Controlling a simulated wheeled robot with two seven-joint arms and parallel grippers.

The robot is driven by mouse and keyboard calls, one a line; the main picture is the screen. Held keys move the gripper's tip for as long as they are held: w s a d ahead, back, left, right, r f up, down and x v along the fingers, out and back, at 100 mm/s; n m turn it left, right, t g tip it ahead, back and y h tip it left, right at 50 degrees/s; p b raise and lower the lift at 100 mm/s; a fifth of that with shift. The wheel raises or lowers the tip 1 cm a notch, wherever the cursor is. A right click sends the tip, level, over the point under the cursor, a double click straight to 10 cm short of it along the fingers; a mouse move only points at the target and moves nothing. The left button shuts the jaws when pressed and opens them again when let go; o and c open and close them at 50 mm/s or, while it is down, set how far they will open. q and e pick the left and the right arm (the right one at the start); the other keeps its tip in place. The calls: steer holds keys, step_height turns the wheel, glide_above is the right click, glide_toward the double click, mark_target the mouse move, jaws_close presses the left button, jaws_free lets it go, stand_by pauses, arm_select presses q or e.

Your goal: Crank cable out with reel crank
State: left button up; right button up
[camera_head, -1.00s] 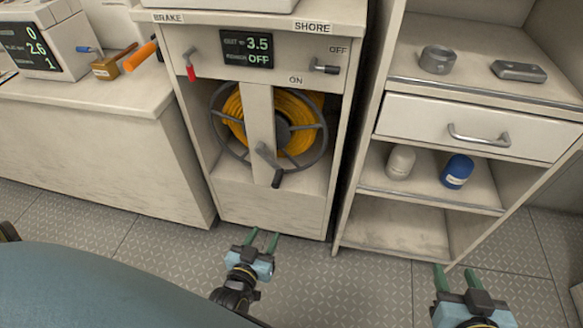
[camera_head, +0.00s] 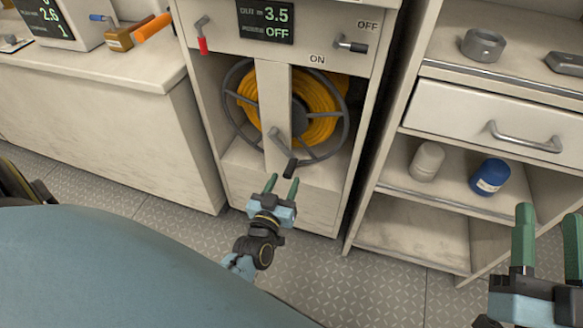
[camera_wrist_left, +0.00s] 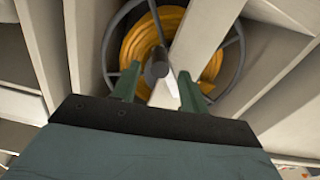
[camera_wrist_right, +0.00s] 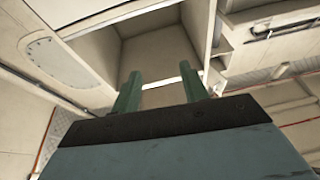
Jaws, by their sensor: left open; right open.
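The reel of orange cable (camera_head: 315,112) sits inside the cabinet behind a pale upright post, with a grey spoked wheel around it. It also shows in the left wrist view (camera_wrist_left: 140,42). The reel crank (camera_head: 280,140) is a grey arm in front of the post, with a dark handle (camera_head: 290,168) hanging at its lower end. My left gripper (camera_head: 282,186) is open, its green fingertips just below the handle. In the left wrist view the handle (camera_wrist_left: 155,72) appears end-on between the fingers. My right gripper (camera_head: 548,235) is open and empty at the lower right, before the shelves.
Above the reel are a display (camera_head: 265,20) reading 3.5 and OFF, a red-tipped brake lever (camera_head: 202,42) and a shore switch lever (camera_head: 350,44). Right shelves hold a white jar (camera_head: 427,162), a blue jar (camera_head: 490,177) and a drawer (camera_head: 485,120). The floor ahead is clear.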

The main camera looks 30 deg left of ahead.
mark_target(294, 161)
arm_select(q)
steer(key=b+x, duration=0.2)
steer(key=x, duration=0.3)
steer(key=shift+f, duration=0.1)
steer(key=shift+x, duration=0.85)
arm_select(e)
steer(key=shift+s+d+r+t+y, duration=0.1)
steer(key=shift+s+r+t+y, duration=0.1)
steer(key=shift+s+r+t, duration=0.4)
steer(key=shift+s+d+r+t+y, duration=0.1)
steer(key=shift+s+r+t+y, duration=0.15)
steer(key=shift+r+t, duration=0.5)
steer(key=shift+s+d+r+t+y, duration=0.15)
steer(key=shift+s+r+t, duration=0.4)
steer(key=shift+t, duration=0.3)
arm_select(q)
steer(key=shift+c, duration=0.4)
arm_select(e)
steer(key=shift+a, duration=0.1)
arm_select(q)
jaws_close()
arm_select(e)
steer(key=shift+w, duration=0.1)
